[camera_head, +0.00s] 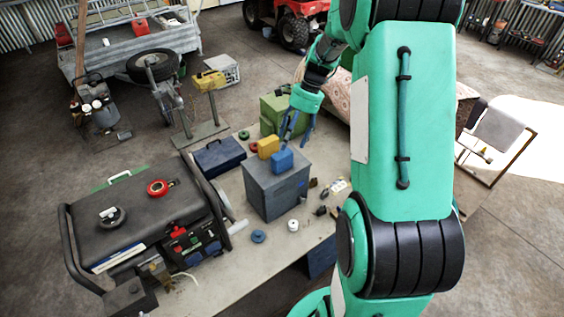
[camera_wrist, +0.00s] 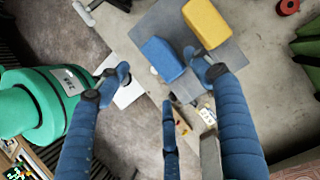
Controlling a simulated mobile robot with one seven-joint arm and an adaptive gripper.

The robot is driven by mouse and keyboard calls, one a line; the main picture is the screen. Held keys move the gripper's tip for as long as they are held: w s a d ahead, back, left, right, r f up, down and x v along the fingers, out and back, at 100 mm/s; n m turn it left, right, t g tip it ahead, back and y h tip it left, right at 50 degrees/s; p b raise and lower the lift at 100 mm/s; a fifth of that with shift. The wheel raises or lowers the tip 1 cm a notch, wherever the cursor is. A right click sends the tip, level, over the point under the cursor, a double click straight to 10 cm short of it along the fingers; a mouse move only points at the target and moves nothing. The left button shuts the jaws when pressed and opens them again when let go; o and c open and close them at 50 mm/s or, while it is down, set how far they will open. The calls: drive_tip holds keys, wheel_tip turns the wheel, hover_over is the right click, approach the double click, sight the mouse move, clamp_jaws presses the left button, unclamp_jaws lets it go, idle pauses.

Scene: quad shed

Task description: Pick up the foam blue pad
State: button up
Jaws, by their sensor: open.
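The blue foam pad (camera_head: 281,160) lies on top of a grey box (camera_head: 276,194) on the workbench. A yellow block (camera_head: 268,146) lies beside it on the same box top. My gripper (camera_head: 297,130) is open above the box, with its blue fingers pointing down, behind and a little right of the pad in the head view. In the wrist view the blue pad (camera_wrist: 162,60) shows near the right fingertip of my gripper (camera_wrist: 160,78), and the yellow block (camera_wrist: 207,22) is beyond it. Nothing is held. The fingers seem apart from the pad.
A dark blue toolbox (camera_head: 219,156) and green boxes (camera_head: 283,113) stand close to the grey box. A generator (camera_head: 150,215) stands to the left. Small items, including a white roll (camera_head: 293,225) and a blue ring (camera_head: 258,236), lie in front. Bench front is mostly bare.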

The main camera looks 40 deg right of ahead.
sight(284, 155)
drive_tip(key=shift+x, duration=1.4)
drive_tip(key=shift+x, duration=2.6)
drive_tip(key=shift+s, duration=0.15)
drive_tip(key=shift+c, duration=0.5)
drive_tip(key=c, duration=0.8)
